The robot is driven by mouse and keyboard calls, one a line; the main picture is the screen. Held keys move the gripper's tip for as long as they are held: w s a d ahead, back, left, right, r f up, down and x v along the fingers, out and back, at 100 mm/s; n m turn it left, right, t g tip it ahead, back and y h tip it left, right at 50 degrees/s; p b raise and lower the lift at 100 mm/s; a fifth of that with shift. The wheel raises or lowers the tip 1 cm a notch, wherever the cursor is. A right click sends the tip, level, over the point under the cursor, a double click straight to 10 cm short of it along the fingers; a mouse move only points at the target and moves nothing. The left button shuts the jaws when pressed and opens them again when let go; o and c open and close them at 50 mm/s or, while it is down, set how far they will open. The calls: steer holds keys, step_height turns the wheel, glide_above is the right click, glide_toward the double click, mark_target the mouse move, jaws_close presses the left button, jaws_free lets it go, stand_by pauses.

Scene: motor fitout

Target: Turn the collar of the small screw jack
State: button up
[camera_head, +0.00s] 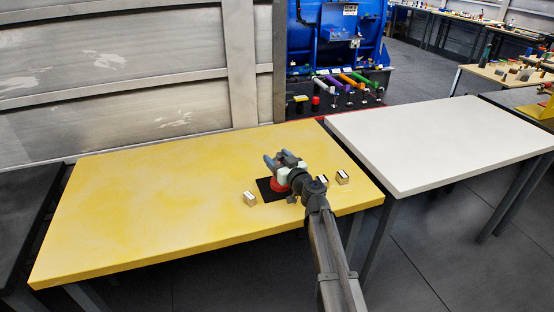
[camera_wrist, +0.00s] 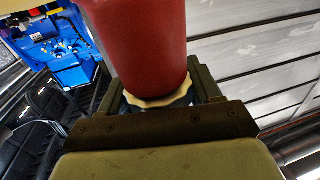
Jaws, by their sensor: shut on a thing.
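The small screw jack (camera_head: 279,187) shows as a bit of red low on a black mat on the yellow table, mostly hidden by my gripper (camera_head: 285,164). In the wrist view its red body (camera_wrist: 145,42) fills the upper middle. A cream collar (camera_wrist: 158,101) with a wavy edge sits at the end of the red body. My gripper (camera_wrist: 161,92) has one dark finger on each side of the collar and is shut on it. The exact contact is partly hidden by the red body and the gripper's front plate.
A small metallic block (camera_head: 250,199) stands left of the mat, and another (camera_head: 342,177) stands to the right; a third (camera_head: 322,180) is partly behind my arm. The yellow table (camera_head: 150,190) is clear on its left. A white table (camera_head: 440,140) stands empty at the right.

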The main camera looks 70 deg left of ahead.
steer(key=shift+w+m+t, duration=0.2)
steer(key=shift+m+t, duration=0.9)
steer(key=shift+t, duration=0.6)
steer(key=o, duration=1)
steer(key=shift+c, duration=0.2)
steer(key=d, duration=1.3)
steer(key=shift+d, duration=0.35)
